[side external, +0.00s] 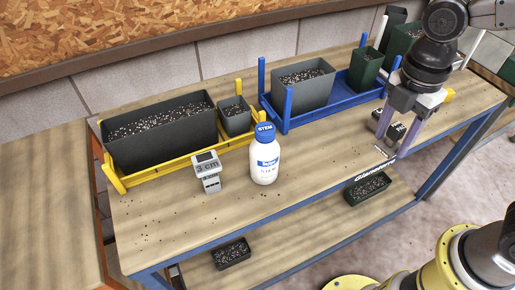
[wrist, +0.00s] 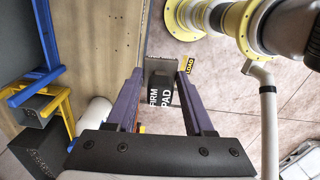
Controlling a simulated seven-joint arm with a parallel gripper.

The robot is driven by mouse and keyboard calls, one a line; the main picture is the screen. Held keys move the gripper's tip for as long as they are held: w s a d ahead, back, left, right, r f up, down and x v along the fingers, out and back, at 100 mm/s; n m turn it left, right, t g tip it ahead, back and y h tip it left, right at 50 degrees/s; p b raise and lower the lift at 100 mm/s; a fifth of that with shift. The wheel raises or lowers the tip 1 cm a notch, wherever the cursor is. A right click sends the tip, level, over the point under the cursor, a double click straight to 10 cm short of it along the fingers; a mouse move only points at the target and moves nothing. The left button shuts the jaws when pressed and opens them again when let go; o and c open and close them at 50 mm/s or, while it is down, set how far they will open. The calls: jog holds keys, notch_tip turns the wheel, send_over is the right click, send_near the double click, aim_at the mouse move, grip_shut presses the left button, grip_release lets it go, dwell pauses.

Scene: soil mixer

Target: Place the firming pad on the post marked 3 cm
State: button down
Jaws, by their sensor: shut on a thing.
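The post marked 3 cm (side external: 207,172) is a small grey block with a sloped top face, standing on the bench left of the white bottle. My gripper (side external: 391,136) is at the right end of the bench, well to the right of the post. Its two purple fingers are shut on the firming pad (wrist: 161,88), a dark block lettered FIRM PAD, seen between the fingers in the wrist view. In the side view the pad (side external: 398,130) is partly hidden by the fingers. I cannot make out the post in the wrist view.
A white bottle (side external: 264,160) with a blue cap stands right of the post. Behind are a yellow rack (side external: 180,166) and a blue rack (side external: 345,103) holding soil-filled pots. Small soil trays (side external: 367,188) sit on the lower shelf. The bench front between bottle and gripper is clear.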

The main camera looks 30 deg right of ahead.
jog(key=w+a+r+m, duration=0.3)
jog(key=w+a+r, duration=0.3)
jog(key=a+r, duration=0.4)
jog(key=n, duration=0.2)
send_over(206, 161)
notch_tip(206, 161, down, 10)
jog(key=shift+s+d+f, duration=0.1)
jog(key=shift+f, duration=1.8)
jog(key=shift+f, duration=0.15)
